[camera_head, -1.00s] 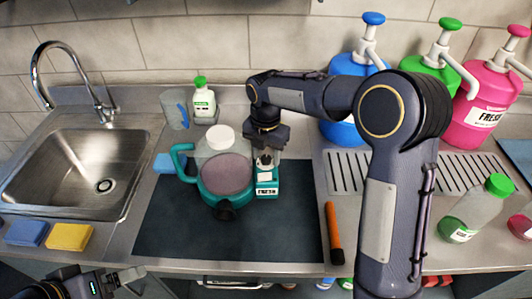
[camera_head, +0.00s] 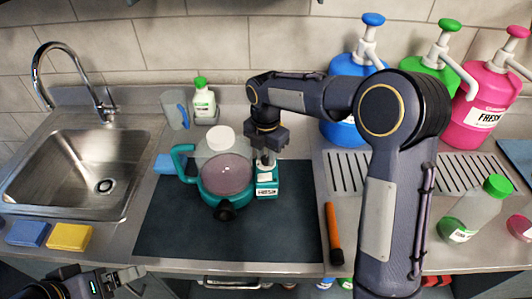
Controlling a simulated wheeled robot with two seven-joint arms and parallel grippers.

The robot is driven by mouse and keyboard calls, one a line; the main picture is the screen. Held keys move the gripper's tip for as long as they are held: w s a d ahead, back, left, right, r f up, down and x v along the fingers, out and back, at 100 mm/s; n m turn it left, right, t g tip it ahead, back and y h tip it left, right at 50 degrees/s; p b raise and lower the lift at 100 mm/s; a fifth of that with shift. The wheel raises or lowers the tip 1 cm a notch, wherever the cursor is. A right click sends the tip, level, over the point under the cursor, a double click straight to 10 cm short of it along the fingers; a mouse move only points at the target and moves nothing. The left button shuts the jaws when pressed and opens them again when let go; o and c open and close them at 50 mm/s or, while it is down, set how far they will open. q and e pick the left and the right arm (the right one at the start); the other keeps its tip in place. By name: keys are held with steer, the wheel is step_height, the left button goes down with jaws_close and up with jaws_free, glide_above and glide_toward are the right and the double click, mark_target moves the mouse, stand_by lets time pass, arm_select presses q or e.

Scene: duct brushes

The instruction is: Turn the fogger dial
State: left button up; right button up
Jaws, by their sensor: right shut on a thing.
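The fogger (camera_head: 222,182) stands on the dark mat (camera_head: 180,228). It has a teal body and handle, a clear tank with pinkish liquid, a white cap and a dark nozzle at the front. Its teal side part with a label (camera_head: 267,191) is at the right. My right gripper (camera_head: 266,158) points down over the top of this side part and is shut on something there. I take it to be the dial, which the fingers mostly hide. My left gripper (camera_head: 128,276) is at the lower left edge, away from the fogger, and its fingers are too unclear to judge.
A sink (camera_head: 75,170) is on the left, with blue and yellow sponges (camera_head: 69,237) at its front. Pump jugs (camera_head: 352,95) stand behind the drain grate. An orange-handled tool (camera_head: 334,232) lies right of the mat. A green-capped bottle (camera_head: 474,212) is at the right.

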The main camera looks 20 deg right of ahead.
mark_target(266, 158)
steer(key=shift+m+p, duration=0.35)
steer(key=shift+m, duration=1.75)
steer(key=o, duration=1)
step_height(266, 158, up, 8)
steer(key=shift+f, duration=0.1)
